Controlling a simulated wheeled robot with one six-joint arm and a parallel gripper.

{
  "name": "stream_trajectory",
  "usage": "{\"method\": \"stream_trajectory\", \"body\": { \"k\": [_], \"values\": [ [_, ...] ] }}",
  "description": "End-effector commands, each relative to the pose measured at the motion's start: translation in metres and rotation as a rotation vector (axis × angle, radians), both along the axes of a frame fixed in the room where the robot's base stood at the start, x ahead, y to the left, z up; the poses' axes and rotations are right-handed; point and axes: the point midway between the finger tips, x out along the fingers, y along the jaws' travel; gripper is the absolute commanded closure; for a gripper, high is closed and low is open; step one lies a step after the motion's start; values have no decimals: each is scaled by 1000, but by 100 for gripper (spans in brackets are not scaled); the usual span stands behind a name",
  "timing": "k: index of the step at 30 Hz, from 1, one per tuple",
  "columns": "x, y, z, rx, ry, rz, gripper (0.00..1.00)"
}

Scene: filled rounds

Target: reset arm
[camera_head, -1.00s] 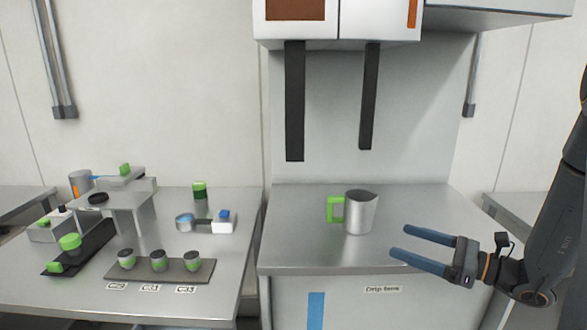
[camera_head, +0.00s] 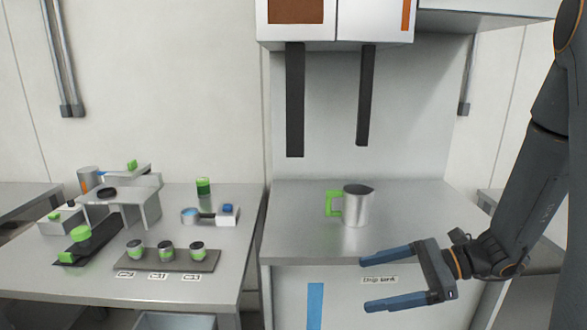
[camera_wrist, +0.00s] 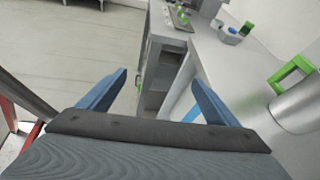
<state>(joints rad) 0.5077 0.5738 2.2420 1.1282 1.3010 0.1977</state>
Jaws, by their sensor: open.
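My gripper (camera_head: 364,284) is open and empty in the head view, in front of the right counter's front edge, with its blue fingers pointing left. In the wrist view my gripper (camera_wrist: 160,95) shows its two blue fingers spread apart with nothing between them. A metal pitcher with a green handle (camera_head: 357,207) stands upright on the right counter, behind and above the gripper in the picture and apart from it. The pitcher (camera_wrist: 300,103) also shows at the right edge of the wrist view.
The right counter (camera_head: 295,235) is otherwise mostly clear. The left table (camera_head: 60,285) holds a tray with three small green-and-grey cups (camera_head: 167,251), a grey stand (camera_head: 125,195), a green cup (camera_head: 203,187) and a portafilter-like tool (camera_head: 190,215). Dark bars (camera_head: 295,100) hang above the counter.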

Motion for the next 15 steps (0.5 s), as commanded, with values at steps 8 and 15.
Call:
{"method": "stream_trajectory", "body": {
  "k": [8,15],
  "values": [
    [-96,21,-30,-499,-190,594,16],
    [-113,-10,-33,-915,-566,1136,16]
  ]
}}
